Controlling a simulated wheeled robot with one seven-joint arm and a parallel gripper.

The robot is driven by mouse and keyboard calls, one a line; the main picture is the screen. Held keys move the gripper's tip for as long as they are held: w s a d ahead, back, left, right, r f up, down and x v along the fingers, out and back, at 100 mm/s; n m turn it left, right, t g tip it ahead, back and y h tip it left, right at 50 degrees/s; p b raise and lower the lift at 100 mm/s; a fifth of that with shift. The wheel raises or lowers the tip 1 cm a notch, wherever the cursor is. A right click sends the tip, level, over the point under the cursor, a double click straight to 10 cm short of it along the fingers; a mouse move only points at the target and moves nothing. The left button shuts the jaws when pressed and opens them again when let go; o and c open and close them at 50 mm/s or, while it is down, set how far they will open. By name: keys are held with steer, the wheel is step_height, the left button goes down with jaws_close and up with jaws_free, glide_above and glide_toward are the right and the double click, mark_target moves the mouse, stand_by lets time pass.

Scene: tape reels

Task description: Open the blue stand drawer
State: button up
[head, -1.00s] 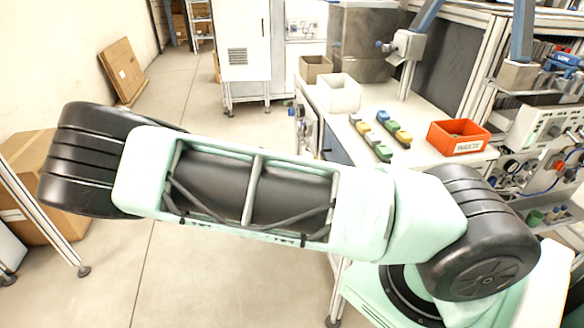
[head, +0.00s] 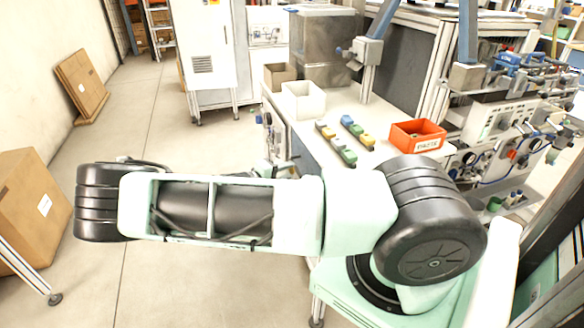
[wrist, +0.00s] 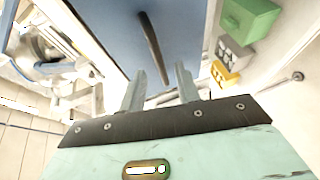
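The blue drawer front (wrist: 105,30) fills the upper middle of the wrist view, with a long dark bar handle (wrist: 150,45) on it. My gripper (wrist: 160,70) is open, its two grey fingers apart and pointing at the drawer front. The near end of the handle shows between the fingers; I cannot tell whether they touch it. In the head view a narrow strip of the blue front (head: 302,152) shows at the side of the workbench, mostly hidden by my arm. The drawer looks shut.
On the white bench top (head: 370,105) are a white bin (head: 303,101), several small coloured blocks (head: 345,155) and an orange bin (head: 418,136). Cardboard boxes (head: 28,205) stand at the left. The floor between is clear.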

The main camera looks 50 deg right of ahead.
steer(key=x, duration=0.3)
jaws_close()
steer(key=w+a+b, duration=0.4)
steer(key=w+a, duration=0.3)
steer(key=a, duration=0.5)
steer(key=w+a+b, duration=0.5)
steer(key=w+a, duration=0.2)
steer(key=a, duration=0.5)
steer(key=shift+w, duration=0.4)
jaws_free()
